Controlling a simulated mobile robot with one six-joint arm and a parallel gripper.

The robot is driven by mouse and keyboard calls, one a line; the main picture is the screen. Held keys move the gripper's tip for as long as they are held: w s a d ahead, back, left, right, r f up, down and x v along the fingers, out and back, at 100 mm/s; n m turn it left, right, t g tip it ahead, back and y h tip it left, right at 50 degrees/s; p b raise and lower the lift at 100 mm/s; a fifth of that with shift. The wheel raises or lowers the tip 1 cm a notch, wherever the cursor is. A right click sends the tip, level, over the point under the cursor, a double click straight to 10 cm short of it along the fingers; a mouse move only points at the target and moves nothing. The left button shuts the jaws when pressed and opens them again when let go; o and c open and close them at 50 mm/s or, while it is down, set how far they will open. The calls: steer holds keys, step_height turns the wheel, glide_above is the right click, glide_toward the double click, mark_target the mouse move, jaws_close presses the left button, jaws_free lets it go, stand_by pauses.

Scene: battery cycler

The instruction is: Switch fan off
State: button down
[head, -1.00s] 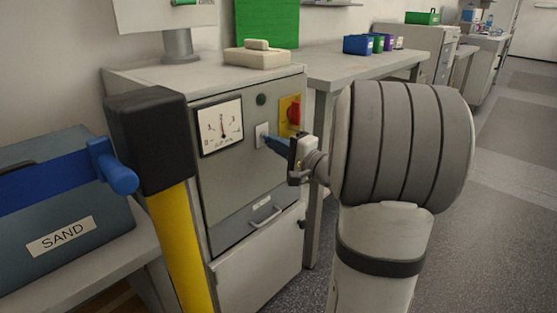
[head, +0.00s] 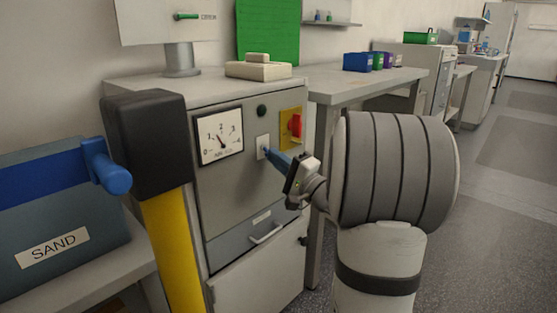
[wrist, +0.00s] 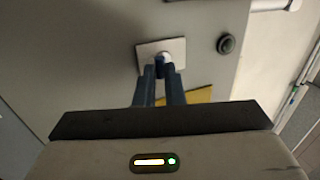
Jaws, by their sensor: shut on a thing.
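The fan switch is a small pale plate (head: 262,147) on the front of the grey cabinet, between the dial gauge and the red-and-yellow rotary switch. In the wrist view the plate (wrist: 176,50) shows with a light toggle (wrist: 165,59) standing out from it. My gripper (head: 267,152) reaches the plate from the right with its blue fingers. The fingertips (wrist: 160,68) are shut on the toggle and partly hide it. The gauge needle (head: 221,139) points up and left, near the 1 to 2 marks.
A red rotary switch (head: 296,126) on a yellow plate sits right of the fan plate. A dark round button (head: 262,111) is above it. A black-and-yellow post (head: 150,140) and a SAND box (head: 50,250) stand at the left. Open floor lies at the right.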

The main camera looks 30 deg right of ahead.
steer(key=c, duration=1.5)
jaws_free()
steer(key=shift+c, duration=0.2)
steer(key=p+v, duration=0.2)
steer(key=v, duration=0.5)
steer(key=shift+s+f, duration=0.2)
steer(key=shift+s, duration=0.15)
steer(key=shift+d, duration=0.1)
